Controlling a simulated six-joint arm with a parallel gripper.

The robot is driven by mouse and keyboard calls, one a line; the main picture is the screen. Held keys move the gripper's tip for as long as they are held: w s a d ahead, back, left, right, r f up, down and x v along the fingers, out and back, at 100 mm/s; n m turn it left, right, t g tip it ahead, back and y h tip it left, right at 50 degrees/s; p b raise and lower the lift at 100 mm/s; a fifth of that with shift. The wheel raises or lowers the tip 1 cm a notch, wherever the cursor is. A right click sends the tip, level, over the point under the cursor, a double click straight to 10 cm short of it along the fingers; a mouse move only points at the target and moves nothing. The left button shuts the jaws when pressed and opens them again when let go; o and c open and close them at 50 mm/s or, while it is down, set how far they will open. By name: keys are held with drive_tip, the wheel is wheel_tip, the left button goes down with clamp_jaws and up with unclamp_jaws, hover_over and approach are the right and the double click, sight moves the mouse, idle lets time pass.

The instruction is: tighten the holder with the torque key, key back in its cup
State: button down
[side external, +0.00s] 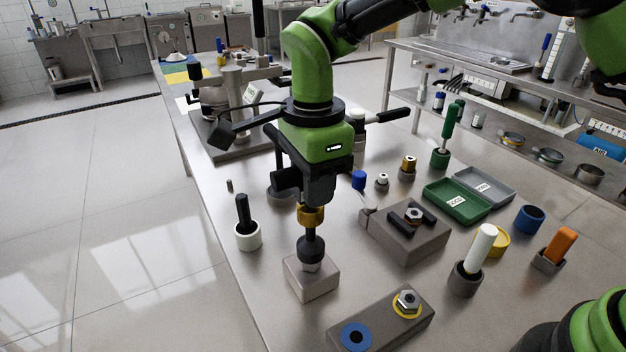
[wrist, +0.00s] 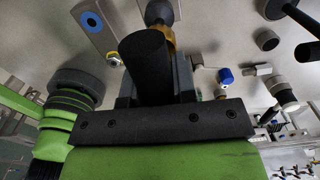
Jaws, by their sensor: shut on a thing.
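My gripper (side external: 306,192) is shut on the torque key, a tool with a gold collar (side external: 311,214) and a dark rounded lower part (side external: 311,245). The key stands upright, and its upper part is hidden between the jaws in the side view. Its lower end is at a pale metal hex piece, seemingly the holder (side external: 312,266), on a light grey block (side external: 313,284). It looks to be in contact. In the wrist view the black handle (wrist: 148,60) fills the middle, with the gold collar beyond it. A dark, low cup (side external: 281,193) stands behind the gripper, partly hidden.
A white cup (side external: 248,238) with a black-handled tool stands left. A grey block with a blue ring (side external: 355,336) and a nut (side external: 406,301) lies in front. A fixture block (side external: 410,238), white-handled tool (side external: 481,247), green case (side external: 458,203) and blue cup (side external: 529,219) stand right.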

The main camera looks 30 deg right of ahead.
drive_tip(key=n, duration=0.6)
drive_tip(key=shift+w+n, duration=0.1)
drive_tip(key=shift+n, duration=0.2)
drive_tip(key=shift+f, duration=0.1)
drive_tip(key=shift+f, duration=0.3)
